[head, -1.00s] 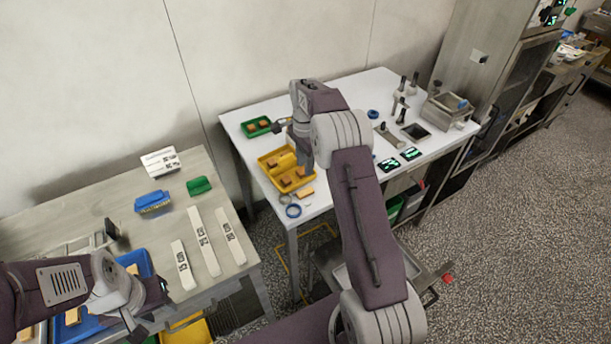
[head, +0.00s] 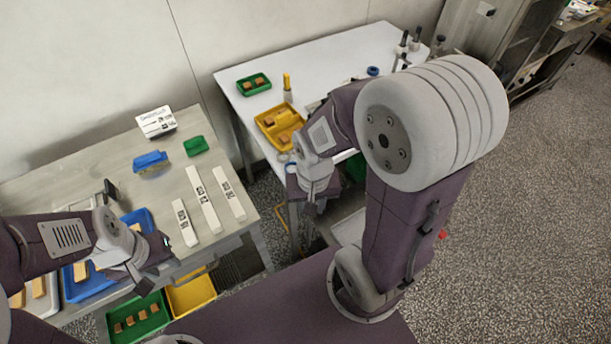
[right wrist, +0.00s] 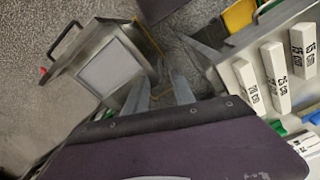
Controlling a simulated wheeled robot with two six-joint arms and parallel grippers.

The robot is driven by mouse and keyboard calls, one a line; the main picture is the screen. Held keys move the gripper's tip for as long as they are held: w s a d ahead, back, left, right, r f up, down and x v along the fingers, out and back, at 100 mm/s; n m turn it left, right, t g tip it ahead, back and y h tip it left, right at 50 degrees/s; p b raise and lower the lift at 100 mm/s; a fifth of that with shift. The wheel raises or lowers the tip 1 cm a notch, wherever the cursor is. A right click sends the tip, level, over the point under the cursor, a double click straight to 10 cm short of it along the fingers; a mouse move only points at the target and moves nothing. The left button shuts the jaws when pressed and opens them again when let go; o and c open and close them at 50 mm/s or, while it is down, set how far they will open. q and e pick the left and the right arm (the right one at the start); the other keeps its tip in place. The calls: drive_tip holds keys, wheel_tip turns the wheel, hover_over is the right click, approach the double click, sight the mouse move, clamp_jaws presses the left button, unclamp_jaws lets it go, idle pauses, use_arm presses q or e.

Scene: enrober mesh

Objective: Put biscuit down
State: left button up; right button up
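Biscuits lie in the yellow tray (head: 263,129) on the white table, one of them a small brown biscuit (head: 285,138). Another biscuit (head: 80,271) is in the blue tray (head: 76,293) on the left table. My left gripper (head: 152,268) is beside the blue tray's right side, fingers apart, with no biscuit seen in it. My right gripper (head: 308,205) points down in front of the white table. In the right wrist view its two fingers (right wrist: 160,88) stand apart with only floor and a steel cart behind them.
A green tray (head: 254,91) holds biscuits at the white table's far left. White labelled strips (head: 204,200), a blue brush (head: 150,160) and a green block (head: 195,146) lie on the left table. A green bin (head: 150,325) with several biscuits and a yellow bin (head: 191,295) stand below.

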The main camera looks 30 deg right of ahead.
drive_tip(key=w+d+r+m+h+b, duration=0.1)
drive_tip(key=w+d+r+m+h, duration=0.25)
drive_tip(key=w+m, duration=0.55)
drive_tip(key=w+d+r+m+h+b, duration=0.2)
drive_tip(key=w+d+m, duration=0.25)
drive_tip(key=w, duration=0.75)
drive_tip(key=shift+h, duration=0.25)
drive_tip(key=w+f, duration=0.1)
drive_tip(key=f, duration=0.2)
drive_tip(key=w+a+f, duration=0.1)
drive_tip(key=w+f, duration=0.1)
drive_tip(key=w+a+f+b, duration=0.1)
drive_tip(key=w+f, duration=0.1)
drive_tip(key=f, duration=0.1)
drive_tip(key=shift+a+f, duration=0.25)
drive_tip(key=shift+f, duration=0.1)
drive_tip(key=p+x, duration=0.1)
drive_tip(key=x, duration=0.2)
drive_tip(key=shift+d+f, duration=0.1)
drive_tip(key=shift+f, duration=0.05)
drive_tip(key=shift+w+d+f, duration=0.1)
drive_tip(key=shift+w+f, duration=0.05)
drive_tip(key=shift+f, duration=0.1)
drive_tip(key=p+x, duration=0.1)
drive_tip(key=x, duration=0.3)
drive_tip(key=shift+f, duration=0.1)
drive_tip(key=shift+d+f, duration=0.2)
drive_tip(key=shift+f, duration=0.25)
drive_tip(key=shift+r, duration=0.1)
drive_tip(key=c, duration=0.6)
